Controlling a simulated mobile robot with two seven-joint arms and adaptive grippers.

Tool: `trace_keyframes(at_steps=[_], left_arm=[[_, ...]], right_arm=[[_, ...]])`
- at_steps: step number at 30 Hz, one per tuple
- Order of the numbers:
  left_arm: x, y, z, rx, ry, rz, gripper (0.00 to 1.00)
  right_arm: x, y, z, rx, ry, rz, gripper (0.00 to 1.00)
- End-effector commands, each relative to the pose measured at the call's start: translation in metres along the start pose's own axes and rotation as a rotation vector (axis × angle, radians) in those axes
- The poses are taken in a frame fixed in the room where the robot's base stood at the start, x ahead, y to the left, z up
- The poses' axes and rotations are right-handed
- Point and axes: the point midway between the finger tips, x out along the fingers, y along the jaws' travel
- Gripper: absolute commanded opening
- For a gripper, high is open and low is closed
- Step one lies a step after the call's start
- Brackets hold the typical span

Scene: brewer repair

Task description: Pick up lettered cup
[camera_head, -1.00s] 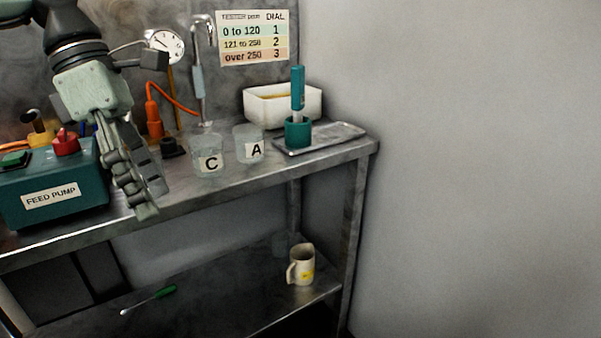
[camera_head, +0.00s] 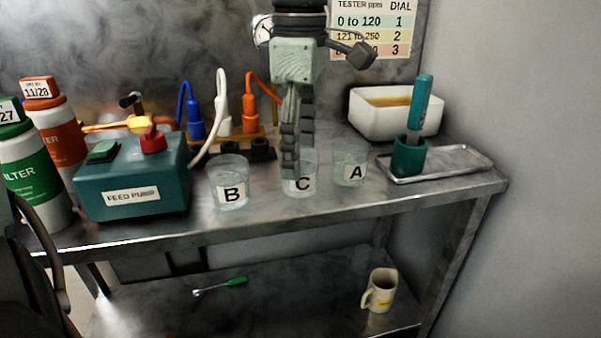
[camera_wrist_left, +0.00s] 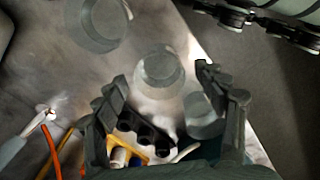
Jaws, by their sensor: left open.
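Three clear cups with black letters on white labels stand upright in a row on the metal bench: cup B (camera_head: 229,190), cup C (camera_head: 314,186) and cup A (camera_head: 350,168). My left gripper (camera_head: 298,158) is open, pointing down, and partly covers cup C in the head view. In the left wrist view my left gripper (camera_wrist_left: 161,76) has its fingers spread, with one clear cup (camera_wrist_left: 158,70) between the fingertips in the picture. No letters show there. I cannot tell whether the fingers touch it. My right gripper is not in view.
The feed pump box (camera_head: 133,182) stands left of the cups, with a power strip (camera_head: 262,151) behind. A tester in a teal holder (camera_head: 408,157) stands on a tray (camera_head: 466,158) at right. A screwdriver (camera_head: 222,287) and mug (camera_head: 381,291) sit on the lower shelf.

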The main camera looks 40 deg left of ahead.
Motion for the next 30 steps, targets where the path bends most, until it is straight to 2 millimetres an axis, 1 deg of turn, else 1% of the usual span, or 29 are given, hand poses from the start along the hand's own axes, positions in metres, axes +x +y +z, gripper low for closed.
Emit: trace_keyframes(at_steps=[1, 4, 11, 24, 30], left_arm=[[0.0064, -0.0007, 0.0001, 0.001, -0.001, -0.002, 0.71], [0.0128, -0.0003, 0.0000, -0.002, -0.001, 0.000, 0.71], [0.0138, -0.0002, 0.0000, -0.002, -0.001, 0.001, 0.71], [0.0134, -0.0002, 0.0001, -0.002, -0.002, 0.001, 0.17], [0.0132, -0.0002, 0.0002, -0.002, -0.002, 0.002, 0.16]], right_arm=[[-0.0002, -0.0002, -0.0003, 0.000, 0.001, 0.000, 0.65], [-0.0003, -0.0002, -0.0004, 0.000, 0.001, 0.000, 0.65], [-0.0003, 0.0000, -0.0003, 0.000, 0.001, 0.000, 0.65], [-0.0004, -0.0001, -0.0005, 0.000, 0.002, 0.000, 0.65], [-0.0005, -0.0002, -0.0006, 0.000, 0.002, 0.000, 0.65]])
